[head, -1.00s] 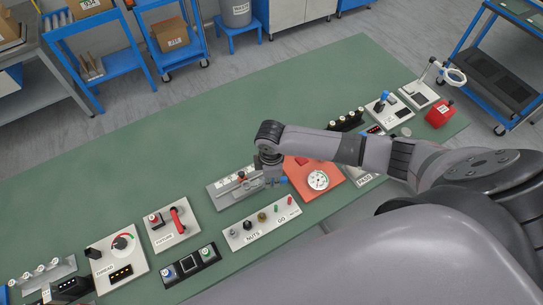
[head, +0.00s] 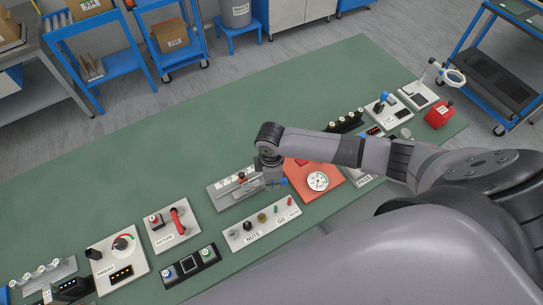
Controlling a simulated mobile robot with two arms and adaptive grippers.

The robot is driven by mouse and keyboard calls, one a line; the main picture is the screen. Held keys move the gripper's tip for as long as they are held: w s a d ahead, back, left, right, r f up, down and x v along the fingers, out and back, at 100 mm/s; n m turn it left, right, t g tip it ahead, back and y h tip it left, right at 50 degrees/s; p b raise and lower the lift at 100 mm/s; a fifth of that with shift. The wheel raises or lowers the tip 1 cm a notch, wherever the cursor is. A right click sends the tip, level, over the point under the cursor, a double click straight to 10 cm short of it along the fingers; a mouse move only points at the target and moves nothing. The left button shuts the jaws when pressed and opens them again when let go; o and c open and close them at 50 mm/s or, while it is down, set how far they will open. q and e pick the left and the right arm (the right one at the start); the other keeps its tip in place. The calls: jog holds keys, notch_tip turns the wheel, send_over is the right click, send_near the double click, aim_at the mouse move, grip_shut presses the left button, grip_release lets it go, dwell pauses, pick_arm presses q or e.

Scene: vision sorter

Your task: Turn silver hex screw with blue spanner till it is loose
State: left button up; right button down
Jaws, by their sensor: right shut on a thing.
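My right gripper (head: 272,180) points down over the right end of a grey tray (head: 222,198) near the middle of the bench. It is shut, and a small blue piece (head: 284,181) shows at its fingers, which looks like part of the blue spanner; the rest of it is hidden by the gripper. The white board marked NUTS and GO (head: 248,240) lies just in front, with a small silver piece (head: 232,234) at its left end. I cannot tell whether that is the silver hex screw. My left gripper is out of view.
An orange-red board with a white dial (head: 317,181) lies right beside the gripper. A board with a red handle (head: 177,220) and a dark switch strip (head: 187,267) lie to the left. The green bench (head: 200,130) is clear behind.

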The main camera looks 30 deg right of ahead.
jog(key=shift+f, duration=0.65)
dwell(0.8)
jog(key=shift+w+b, duration=0.1)
jog(key=shift+b, duration=0.2)
jog(key=w+n, duration=0.1)
jog(key=w+n+b, duration=0.1)
jog(key=n, duration=0.1)
jog(key=shift+w+d, duration=0.1)
jog(key=shift+d, duration=0.15)
jog(key=w+n+b, duration=0.1)
jog(key=n, duration=0.1)
jog(key=w+n, duration=0.2)
jog(key=shift+a+f+n+b, duration=0.1)
jog(key=shift+a+n+b, duration=0.05)
jog(key=shift+n+b, duration=0.25)
jog(key=shift+p, duration=0.35)
jog(key=shift+s+r+p, duration=0.15)
jog(key=shift+r+p, duration=0.05)
jog(key=shift+p, duration=0.4)
jog(key=shift+s+m+p, duration=0.2)
jog(key=shift+m+p, duration=0.2)
jog(key=shift+p, duration=0.4)
